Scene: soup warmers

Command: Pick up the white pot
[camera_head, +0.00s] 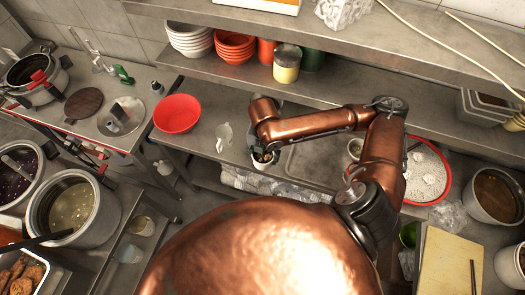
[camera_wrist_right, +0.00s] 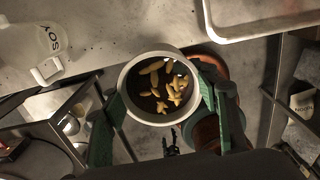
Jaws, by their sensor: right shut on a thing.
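The white pot (camera_wrist_right: 125,96) is a small round pot with dark contents and several yellow-green leaf-like pieces. In the wrist view it sits between the green fingers of my right gripper (camera_wrist_right: 161,92), which press on its two sides. In the head view the pot (camera_head: 262,165) shows small below the end of my copper right arm, by the counter's front edge. My right gripper (camera_head: 264,150) is partly hidden there by the arm. I cannot tell how far the pot is above the surface. My left gripper is not in view.
A translucent soy jug (camera_head: 224,136) stands left of the pot, and a red bowl (camera_head: 177,113) farther left. A metal tray (camera_head: 315,160) lies to the right. A shelf (camera_head: 350,88) with stacked bowls runs above. A red-rimmed basin (camera_head: 444,170) stands at the right.

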